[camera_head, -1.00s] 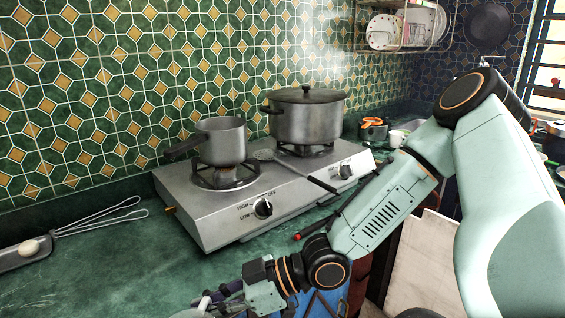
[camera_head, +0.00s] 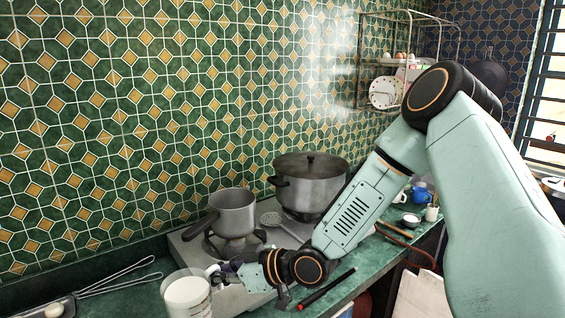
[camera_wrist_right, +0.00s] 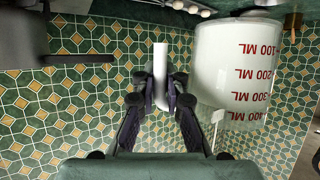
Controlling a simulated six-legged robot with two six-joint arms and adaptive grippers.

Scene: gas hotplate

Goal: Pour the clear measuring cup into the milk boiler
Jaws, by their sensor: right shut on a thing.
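The clear measuring cup (camera_head: 187,295) holds white liquid and looks about upright, low in the head view, partly cut off by the lower edge. In the right wrist view the cup (camera_wrist_right: 236,65) shows red ML marks, to the right of the fingers. My right gripper (camera_head: 220,274) is shut on the cup's pale handle; its fingers close around it in the wrist view (camera_wrist_right: 160,88). The milk boiler (camera_head: 234,214), a small grey saucepan with a dark handle, stands on the left burner, behind and to the right of the cup. My left gripper is out of view.
A large lidded pot (camera_head: 310,184) stands on the right burner, with steam above. A slotted utensil (camera_head: 271,219) lies between the burners. A wire whisk (camera_head: 120,283) lies on the counter at left. My right arm covers part of the hotplate (camera_head: 192,251).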

